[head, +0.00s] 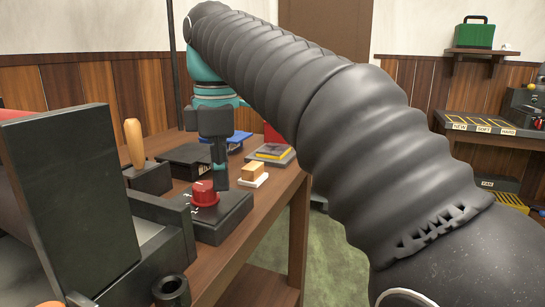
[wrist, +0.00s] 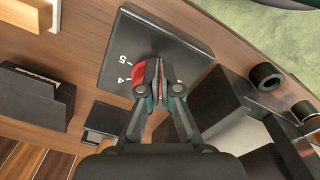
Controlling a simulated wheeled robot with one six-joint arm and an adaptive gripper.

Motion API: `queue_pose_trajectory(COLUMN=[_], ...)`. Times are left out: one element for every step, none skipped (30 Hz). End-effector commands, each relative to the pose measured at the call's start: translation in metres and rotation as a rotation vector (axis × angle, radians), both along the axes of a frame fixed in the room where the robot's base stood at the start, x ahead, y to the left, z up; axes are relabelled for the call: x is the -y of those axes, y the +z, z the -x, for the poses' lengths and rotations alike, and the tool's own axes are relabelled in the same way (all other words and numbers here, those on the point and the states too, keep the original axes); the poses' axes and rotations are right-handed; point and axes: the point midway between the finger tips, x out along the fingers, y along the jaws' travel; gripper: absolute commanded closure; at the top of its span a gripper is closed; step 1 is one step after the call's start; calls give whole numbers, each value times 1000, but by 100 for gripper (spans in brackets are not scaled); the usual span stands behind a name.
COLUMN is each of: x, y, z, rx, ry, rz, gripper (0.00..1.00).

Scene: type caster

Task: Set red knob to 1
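The red knob (head: 205,193) sits on top of a black box (head: 232,212) on the wooden bench. In the wrist view, red parts of the knob (wrist: 142,78) show beside my fingers, and the box face (wrist: 130,42) carries white marks reading 4 and 5 to the knob's left. My gripper (head: 219,180) points down at the knob. In the wrist view its two fingertips (wrist: 164,88) are close together with a narrow raised ridge of the knob between them. The fingers hide much of the knob, and its pointer cannot be read.
A black unit with a wooden handle (head: 135,145) and a large dark upright panel (head: 70,190) stand to the left. Black cylinders (head: 170,291) are at the front.

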Motion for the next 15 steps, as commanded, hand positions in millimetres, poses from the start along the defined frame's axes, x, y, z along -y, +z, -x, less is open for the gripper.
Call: queue_pose_trajectory(x=[0,0,0,0,0,0,0,0,0,0,0,0,0,0,0], y=[-12,-12,-12,-13,-13,-13,-14,-14,-14,-14,-13,-13,-12,-11,-11], z=[-1,-1,-1,-1,-1,-1,-1,-1,-1,-1,-1,-1,-1,-1,-1], rx=[-25,-26,-27,-27,-28,-28,-29,-29,-29,-28,-27,-25,-24,-23,-22], ry=[0,0,0,0,0,0,0,0,0,0,0,0,0,0,0], rz=[17,18,19,19,20,20,20,20,20,20,19,17,16,16,15], gripper=[100,100,100,100,100,100,100,100,100,100,100,100,100,100,100])
